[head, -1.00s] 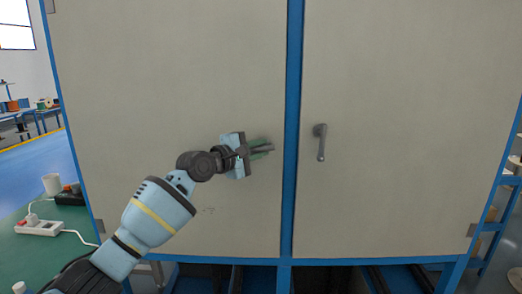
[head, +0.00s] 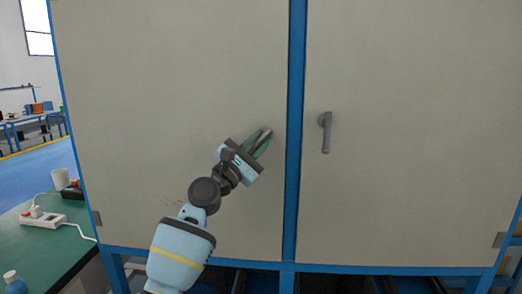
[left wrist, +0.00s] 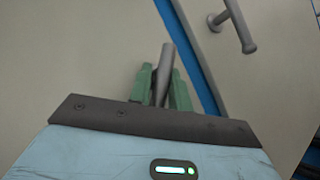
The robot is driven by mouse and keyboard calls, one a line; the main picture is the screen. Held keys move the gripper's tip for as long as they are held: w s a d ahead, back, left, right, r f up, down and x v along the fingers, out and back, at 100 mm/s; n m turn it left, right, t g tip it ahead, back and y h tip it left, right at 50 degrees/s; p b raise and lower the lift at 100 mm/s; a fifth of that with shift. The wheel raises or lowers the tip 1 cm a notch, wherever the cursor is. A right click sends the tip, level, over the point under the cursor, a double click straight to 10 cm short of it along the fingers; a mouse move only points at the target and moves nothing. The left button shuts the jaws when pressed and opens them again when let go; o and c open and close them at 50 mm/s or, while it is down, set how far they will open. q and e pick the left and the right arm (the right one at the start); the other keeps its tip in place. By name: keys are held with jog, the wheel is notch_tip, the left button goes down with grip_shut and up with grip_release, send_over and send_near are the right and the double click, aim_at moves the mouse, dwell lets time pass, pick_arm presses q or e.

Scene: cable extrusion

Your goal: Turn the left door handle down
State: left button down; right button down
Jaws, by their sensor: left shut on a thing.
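The left door handle (head: 267,133) is a grey lever on the left cabinet door (head: 180,90), near the blue middle post. It slants down to the left from its upper right end. My left gripper (head: 261,142) reaches it from below left, with green fingers on both sides of the lever. In the left wrist view the handle (left wrist: 168,58) runs between the green fingers (left wrist: 163,88), which are shut on it. The lower part of the handle is hidden by the gripper. My right gripper is not in view.
The right door handle (head: 326,133) hangs down on the right door (head: 410,90), just past the blue post (head: 294,170). A green table (head: 50,251) with a white power strip (head: 43,220) and a white cup (head: 60,179) stands at the left.

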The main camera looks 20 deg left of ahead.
pick_arm(q)
jog(key=n+t+y+b, duration=0.1)
jog(key=n+y+b, duration=0.1)
jog(key=n, duration=0.1)
jog(key=n+t+y+b, duration=0.2)
jog(key=n, duration=0.1)
jog(key=f+n+t+y+b, duration=0.1)
jog(key=n+y+b, duration=0.1)
jog(key=shift+w+d+n, duration=0.1)
jog(key=shift+d+n, duration=0.25)
jog(key=shift+n, duration=0.05)
jog(key=shift+n+t+y+b, duration=0.3)
jog(key=shift+n+y+b, duration=0.7)
jog(key=shift+n+b, duration=0.1)
jog(key=shift+d+r+n+y+b, duration=0.1)
jog(key=shift+r+n+y+b, duration=0.15)
jog(key=shift+n+y+b, duration=0.75)
jog(key=shift+n+y, duration=0.4)
jog(key=shift+r, duration=0.15)
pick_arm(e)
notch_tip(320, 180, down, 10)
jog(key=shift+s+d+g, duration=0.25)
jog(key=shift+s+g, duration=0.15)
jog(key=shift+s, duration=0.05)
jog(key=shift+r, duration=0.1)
